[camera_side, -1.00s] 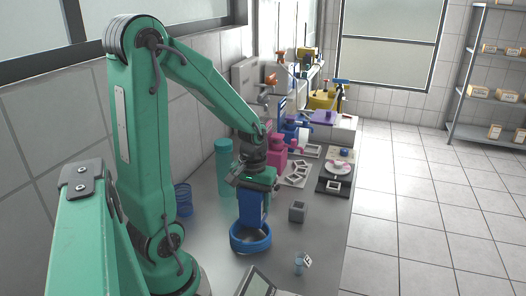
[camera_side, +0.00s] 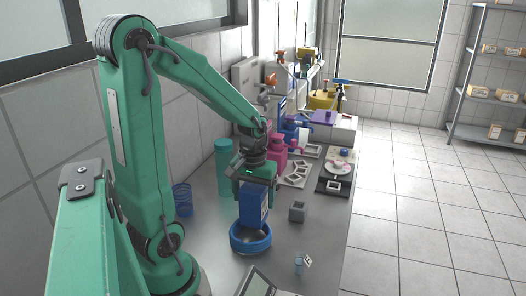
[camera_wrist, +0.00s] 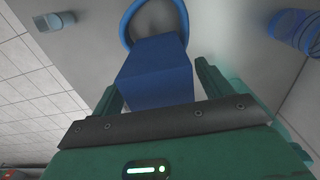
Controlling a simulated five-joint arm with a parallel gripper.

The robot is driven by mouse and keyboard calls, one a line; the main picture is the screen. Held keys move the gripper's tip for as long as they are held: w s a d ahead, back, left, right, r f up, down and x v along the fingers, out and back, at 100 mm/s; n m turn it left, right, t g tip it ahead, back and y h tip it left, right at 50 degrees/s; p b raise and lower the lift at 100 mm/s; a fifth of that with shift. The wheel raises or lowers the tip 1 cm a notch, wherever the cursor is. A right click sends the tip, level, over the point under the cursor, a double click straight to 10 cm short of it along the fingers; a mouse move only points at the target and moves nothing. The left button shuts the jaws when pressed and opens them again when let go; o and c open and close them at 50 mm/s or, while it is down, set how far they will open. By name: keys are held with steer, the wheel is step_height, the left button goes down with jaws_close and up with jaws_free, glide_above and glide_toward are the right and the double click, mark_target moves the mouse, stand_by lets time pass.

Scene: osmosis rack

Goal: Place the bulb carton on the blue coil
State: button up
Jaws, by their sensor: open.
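The blue bulb carton (camera_side: 252,207) stands upright, with its lower end at the blue ring-shaped coil (camera_side: 250,246) on the bench. Whether it rests on the coil's rim or inside it cannot be told. My gripper (camera_side: 256,190) is open around the carton's upper part. In the wrist view, the carton (camera_wrist: 155,75) lies between my gripper's green fingers (camera_wrist: 160,88), with gaps beside it. The coil (camera_wrist: 128,22) shows beyond the carton and is partly hidden by it.
A spiral blue wire coil (camera_side: 182,201) and a teal cylinder (camera_side: 224,168) stand left. A grey block (camera_side: 297,212) is right of the coil. A small blue vial (camera_side: 299,264) is near the front. Pink equipment (camera_side: 275,152) stands behind. Bare bench lies between the coil and the block.

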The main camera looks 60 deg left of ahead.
step_height(320, 180, up, 10)
steer(key=shift+r, duration=0.15)
stand_by(0.3)
stand_by(0.5)
steer(key=shift+d+r, duration=0.2)
steer(key=shift+d, duration=0.2)
steer(key=s+d+r+m+t, duration=0.3)
steer(key=d+m+t, duration=0.2)
steer(key=d+m, duration=0.4)
steer(key=shift+d+t, duration=0.3)
steer(key=shift+d, duration=1.1)
